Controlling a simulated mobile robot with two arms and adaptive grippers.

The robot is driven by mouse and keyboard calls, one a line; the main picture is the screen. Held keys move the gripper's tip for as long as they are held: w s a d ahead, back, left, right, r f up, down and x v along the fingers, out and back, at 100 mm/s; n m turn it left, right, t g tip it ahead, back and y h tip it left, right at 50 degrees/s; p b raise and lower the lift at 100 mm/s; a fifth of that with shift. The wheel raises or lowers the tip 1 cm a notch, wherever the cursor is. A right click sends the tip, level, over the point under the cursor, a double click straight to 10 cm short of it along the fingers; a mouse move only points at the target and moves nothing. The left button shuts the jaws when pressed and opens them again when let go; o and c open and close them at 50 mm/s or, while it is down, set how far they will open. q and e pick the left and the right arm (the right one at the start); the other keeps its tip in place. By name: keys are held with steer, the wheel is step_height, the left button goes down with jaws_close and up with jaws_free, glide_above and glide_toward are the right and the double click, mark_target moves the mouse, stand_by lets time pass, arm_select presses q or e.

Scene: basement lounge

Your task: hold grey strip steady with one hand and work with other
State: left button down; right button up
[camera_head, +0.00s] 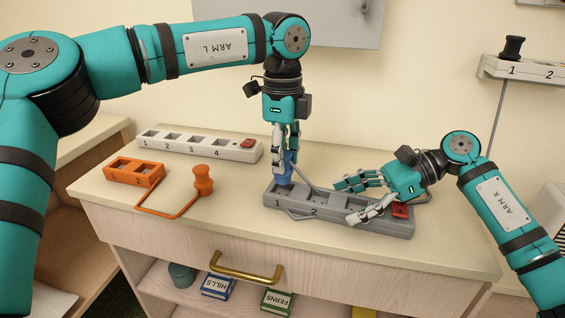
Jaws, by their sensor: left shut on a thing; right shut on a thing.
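The grey strip (322,213) lies along the front right of the counter, with numbers 1 and 2 readable at its left end and a red switch (400,210) at its right end. My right gripper (347,202) is shut across the strip's right half, with fingers on its back and front sides, covering the sockets there. My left gripper (285,150) points down and is shut on a blue plug (285,175). The plug is upright at socket 1; I cannot tell how deep it sits.
A white strip (190,144) with numbered sockets lies at the back left. In front are an orange block (134,173), its cord and an orange plug (203,181). A wall strip (519,70) holds a black plug (512,47). The counter's front middle (240,215) is clear.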

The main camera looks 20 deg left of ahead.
arm_select(q)
steer(key=shift+r, duration=3.6)
arm_select(e)
steer(key=shift+f, duration=0.55)
steer(key=o, duration=0.8)
arm_select(q)
steer(key=shift+w+a+f, duration=0.1)
steer(key=shift+a, duration=0.1)
arm_select(e)
steer(key=o, duration=0.4)
arm_select(q)
steer(key=shift+d, duration=0.1)
arm_select(e)
steer(key=shift+d, duration=0.1)
